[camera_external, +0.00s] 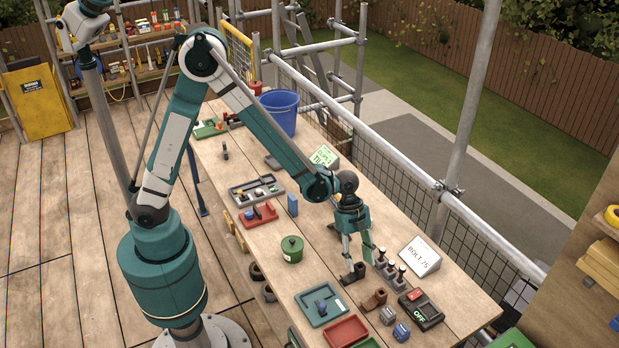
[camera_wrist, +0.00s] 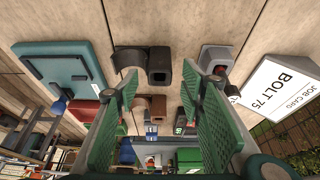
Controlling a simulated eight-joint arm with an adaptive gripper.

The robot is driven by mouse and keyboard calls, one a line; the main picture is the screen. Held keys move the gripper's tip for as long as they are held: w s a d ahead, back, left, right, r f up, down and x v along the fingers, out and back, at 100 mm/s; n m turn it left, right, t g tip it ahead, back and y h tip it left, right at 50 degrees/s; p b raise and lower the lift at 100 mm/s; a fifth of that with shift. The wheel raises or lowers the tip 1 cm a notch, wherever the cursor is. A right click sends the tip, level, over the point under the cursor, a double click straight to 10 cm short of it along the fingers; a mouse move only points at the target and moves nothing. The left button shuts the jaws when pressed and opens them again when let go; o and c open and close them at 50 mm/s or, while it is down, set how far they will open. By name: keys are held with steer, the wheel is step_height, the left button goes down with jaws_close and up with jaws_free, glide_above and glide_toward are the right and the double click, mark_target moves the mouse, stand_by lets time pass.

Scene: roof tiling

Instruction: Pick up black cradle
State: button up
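The black cradle (camera_external: 354,273) is a small dark block with a curved hollow, lying on the workbench. In the wrist view the black cradle (camera_wrist: 159,66) sits ahead of the fingertips, roughly between them across the picture. My gripper (camera_external: 357,259) is above it, pointing down. In the wrist view my gripper (camera_wrist: 159,88) has its two green-padded fingers wide apart with nothing between them. Whether a fingertip touches the cradle cannot be told. A similar brown cradle (camera_external: 375,299) lies close by, and it also shows in the wrist view (camera_wrist: 150,104).
A teal tray (camera_external: 310,315) and a red tray (camera_external: 346,332) lie near the front. A row of black-knobbed levers (camera_external: 391,274), a BOLT 75 card (camera_external: 420,257) and a black switch box (camera_external: 421,310) stand to the right. A green pot (camera_external: 292,249) is left.

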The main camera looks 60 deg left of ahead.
steer(key=shift+x, duration=1.25)
steer(key=shift+c, duration=0.2)
steer(key=c, duration=0.9)
